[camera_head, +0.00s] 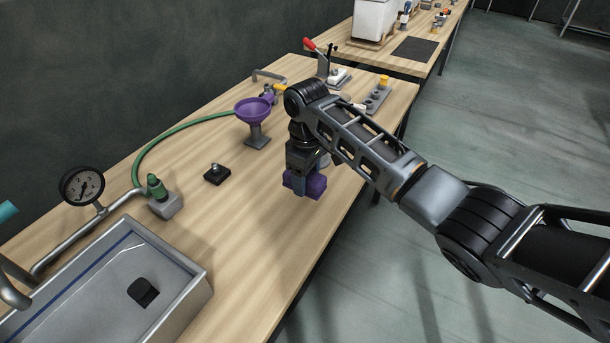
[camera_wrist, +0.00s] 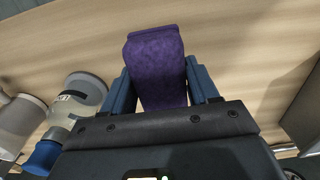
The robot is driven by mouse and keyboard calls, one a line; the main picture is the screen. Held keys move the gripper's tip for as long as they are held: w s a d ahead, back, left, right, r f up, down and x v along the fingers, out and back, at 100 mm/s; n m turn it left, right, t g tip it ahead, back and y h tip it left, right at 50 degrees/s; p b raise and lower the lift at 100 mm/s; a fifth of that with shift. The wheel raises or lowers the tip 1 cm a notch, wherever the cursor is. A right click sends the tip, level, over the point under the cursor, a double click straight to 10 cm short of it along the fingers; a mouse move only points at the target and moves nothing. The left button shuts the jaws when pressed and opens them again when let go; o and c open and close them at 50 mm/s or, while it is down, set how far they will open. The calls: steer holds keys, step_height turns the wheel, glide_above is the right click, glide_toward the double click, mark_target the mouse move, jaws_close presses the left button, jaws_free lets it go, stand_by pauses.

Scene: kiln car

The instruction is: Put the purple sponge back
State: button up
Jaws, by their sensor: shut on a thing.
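The purple sponge (camera_head: 313,187) is a soft-looking block at the end of my arm, over the wooden table near its right edge. My gripper (camera_head: 301,185) is shut on it. In the wrist view the purple sponge (camera_wrist: 156,66) sits between the two blue fingers of my gripper (camera_wrist: 164,90), with table wood behind it. I cannot tell from the head view whether the sponge touches the table.
A purple funnel on a stand (camera_head: 254,113) is close behind my gripper. A black block with a knob (camera_head: 216,174) lies left. A metal basin (camera_head: 190,296) is at front left, beside a pressure gauge (camera_head: 82,186).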

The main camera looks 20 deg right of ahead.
mark_target(306, 206)
steer(key=shift+f, duration=0.1)
steer(key=shift+f+b, duration=1.6)
steer(key=shift+f, duration=1.15)
steer(key=shift+p, duration=0.55)
steer(key=shift+f+b, duration=0.45)
steer(key=shift+f, duration=0.2)
steer(key=o, duration=1)
steer(key=shift+r, duration=0.15)
